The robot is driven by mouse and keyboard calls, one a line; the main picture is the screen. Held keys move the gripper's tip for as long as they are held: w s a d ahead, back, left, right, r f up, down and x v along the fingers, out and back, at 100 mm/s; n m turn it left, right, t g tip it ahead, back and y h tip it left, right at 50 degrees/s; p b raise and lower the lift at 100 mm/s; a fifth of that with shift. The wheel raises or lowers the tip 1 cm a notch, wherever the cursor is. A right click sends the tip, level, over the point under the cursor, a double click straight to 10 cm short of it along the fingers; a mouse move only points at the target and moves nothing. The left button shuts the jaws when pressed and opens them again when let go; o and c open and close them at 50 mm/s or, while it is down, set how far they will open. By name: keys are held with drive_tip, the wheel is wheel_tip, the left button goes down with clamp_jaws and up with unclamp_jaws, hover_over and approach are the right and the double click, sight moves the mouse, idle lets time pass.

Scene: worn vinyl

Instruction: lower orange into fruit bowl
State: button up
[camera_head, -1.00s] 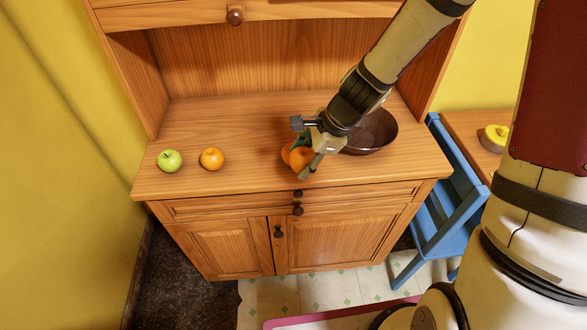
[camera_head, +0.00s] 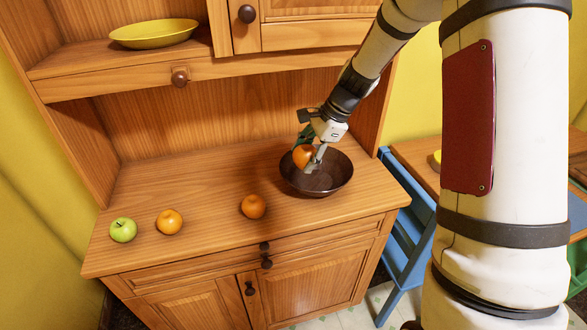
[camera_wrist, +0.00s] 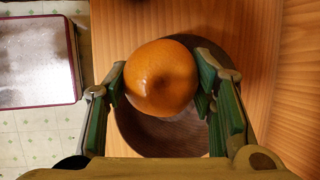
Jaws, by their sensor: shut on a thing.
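My gripper (camera_head: 312,155) is shut on an orange (camera_head: 303,157) and holds it over the left part of the dark brown fruit bowl (camera_head: 331,184). In the wrist view the orange (camera_wrist: 162,78) sits between my green-padded fingers, with the bowl (camera_wrist: 150,135) beneath and around it. I cannot tell how high above the bowl floor the orange is. The bowl stands on the wooden counter of the hutch, and no other fruit shows in its visible part.
Two other oranges, one nearer the bowl (camera_head: 253,206) and one farther left (camera_head: 169,222), and a green apple (camera_head: 123,230) rest on the counter (camera_head: 210,205). A yellow dish (camera_head: 154,34) sits on the shelf above. A blue chair (camera_head: 408,230) stands to the right.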

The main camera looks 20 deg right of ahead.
drive_tip(key=w+d+f+b, duration=0.1)
drive_tip(key=w+d+b, duration=0.4)
drive_tip(key=d, duration=0.5)
drive_tip(key=shift+w, duration=1.2)
drive_tip(key=shift+d, duration=0.1)
drive_tip(key=shift+w+a+f, duration=0.1)
drive_tip(key=shift+w+a, duration=0.05)
drive_tip(key=shift+a, duration=0.2)
drive_tip(key=shift+f, duration=0.15)
drive_tip(key=shift+f+b, duration=1.15)
drive_tip(key=shift+f, duration=1.7)
drive_tip(key=shift+f+b, duration=0.65)
drive_tip(key=shift+f, duration=0.95)
